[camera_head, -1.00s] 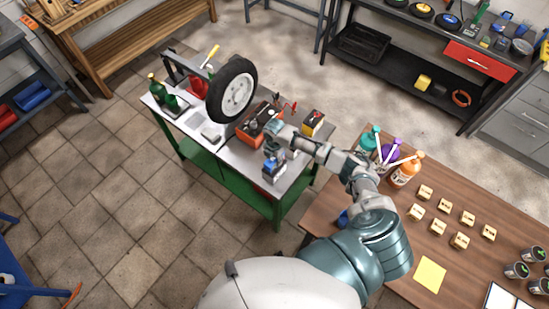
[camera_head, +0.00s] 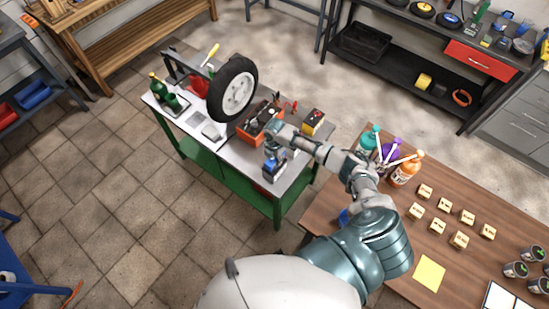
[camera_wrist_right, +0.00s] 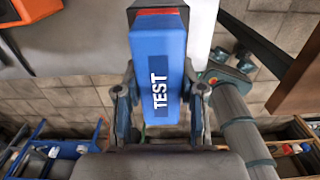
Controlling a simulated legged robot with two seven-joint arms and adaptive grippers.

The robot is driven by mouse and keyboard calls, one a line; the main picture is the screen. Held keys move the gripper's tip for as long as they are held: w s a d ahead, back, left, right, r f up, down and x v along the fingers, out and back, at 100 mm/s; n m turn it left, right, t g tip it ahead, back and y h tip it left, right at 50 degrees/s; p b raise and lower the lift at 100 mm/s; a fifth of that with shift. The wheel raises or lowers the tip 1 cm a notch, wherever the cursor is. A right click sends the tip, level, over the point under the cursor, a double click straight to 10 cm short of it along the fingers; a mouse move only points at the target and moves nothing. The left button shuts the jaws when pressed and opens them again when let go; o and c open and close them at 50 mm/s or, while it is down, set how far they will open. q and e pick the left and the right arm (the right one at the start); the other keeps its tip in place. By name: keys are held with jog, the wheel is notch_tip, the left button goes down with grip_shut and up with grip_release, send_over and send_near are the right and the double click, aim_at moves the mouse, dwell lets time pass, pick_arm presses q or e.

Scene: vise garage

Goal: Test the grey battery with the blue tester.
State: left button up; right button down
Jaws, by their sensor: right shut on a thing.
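My right gripper (camera_wrist_right: 165,95) is shut on the blue tester (camera_wrist_right: 160,65) in the right wrist view. The tester has a white "TEST" label and a red and black far end. In the head view my right gripper (camera_head: 275,148) is over the right part of the green-legged workbench, near an orange toolbox (camera_head: 252,131). A small dark and blue block (camera_head: 273,168) shows just below the gripper near the bench's front edge. I cannot surely pick out the grey battery. My left gripper is not in view.
A wheel (camera_head: 233,90) stands on the bench behind the toolbox. A yellow and black box (camera_head: 312,121) is at the bench's right end. The wooden table (camera_head: 440,215) at right holds bottles (camera_head: 403,171) and small wooden blocks.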

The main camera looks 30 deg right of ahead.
dwell(0.8)
jog(key=shift+c, duration=0.3)
grip_release()
notch_tip(320, 180, up, 3)
jog(key=p, duration=0.3)
jog(key=shift+r, duration=0.15)
jog(key=shift+r+p, duration=0.65)
jog(key=shift+r, duration=1.7)
